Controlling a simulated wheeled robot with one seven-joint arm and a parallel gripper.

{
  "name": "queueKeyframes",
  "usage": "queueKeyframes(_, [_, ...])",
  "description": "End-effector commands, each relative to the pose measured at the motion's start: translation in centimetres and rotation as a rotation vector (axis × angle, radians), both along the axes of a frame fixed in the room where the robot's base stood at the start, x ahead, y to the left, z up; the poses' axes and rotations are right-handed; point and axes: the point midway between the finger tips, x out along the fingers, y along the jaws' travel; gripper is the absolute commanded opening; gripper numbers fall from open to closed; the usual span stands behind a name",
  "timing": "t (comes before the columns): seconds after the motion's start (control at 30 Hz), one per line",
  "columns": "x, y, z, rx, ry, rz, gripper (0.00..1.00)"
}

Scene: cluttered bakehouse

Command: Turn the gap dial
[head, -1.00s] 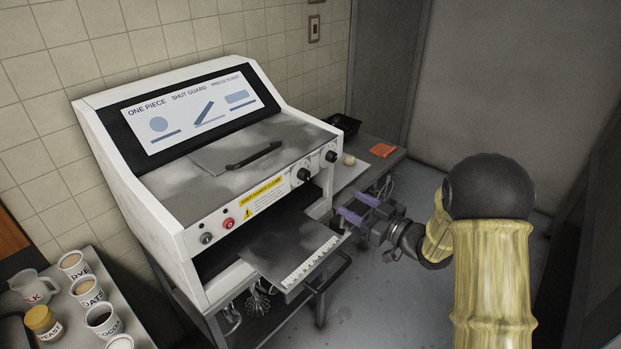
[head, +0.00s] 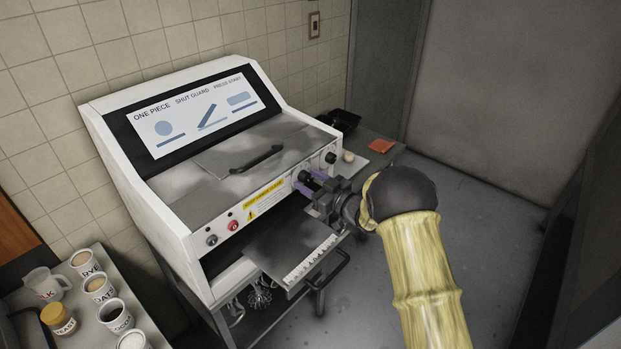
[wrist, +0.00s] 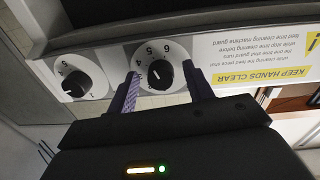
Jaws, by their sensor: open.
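Two black dials with white number plates sit at the right end of the white machine's front panel (head: 272,207). The nearer dial (wrist: 160,74) shows in the wrist view with numbers around it. The farther dial (head: 330,157) is to its right in the head view, and left of it in the wrist view (wrist: 77,84). I cannot read which one is the gap dial. My gripper (head: 307,181) is open, its purple-padded fingers pointing at the panel, one on each side of the nearer dial. I see no clear contact with the knob.
A hinged guard with a black handle (head: 256,159) covers the machine's top. A tray with a ruler edge (head: 311,259) juts out below my gripper. Red and grey buttons (head: 233,225) are left. Labelled tubs (head: 99,288) stand at lower left. Floor is clear at right.

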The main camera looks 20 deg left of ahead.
Motion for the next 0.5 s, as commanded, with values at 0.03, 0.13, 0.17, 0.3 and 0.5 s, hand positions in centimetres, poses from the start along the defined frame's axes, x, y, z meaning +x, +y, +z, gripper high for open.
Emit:
queueKeyframes(0.03, [0.05, 0.12, -0.01, 0.000, 0.000, 0.000, 0.51])
queueKeyframes(0.13, [0.07, 0.13, -0.05, 0.000, 0.000, 0.000, 0.51])
queueKeyframes(0.17, [0.06, 0.13, -0.05, 0.000, 0.000, 0.000, 0.51])
queueKeyframes(0.3, [0.05, 0.11, -0.04, 0.000, 0.000, 0.000, 0.42])
queueKeyframes(0.5, [0.05, 0.09, -0.03, 0.000, 0.000, 0.000, 0.07])
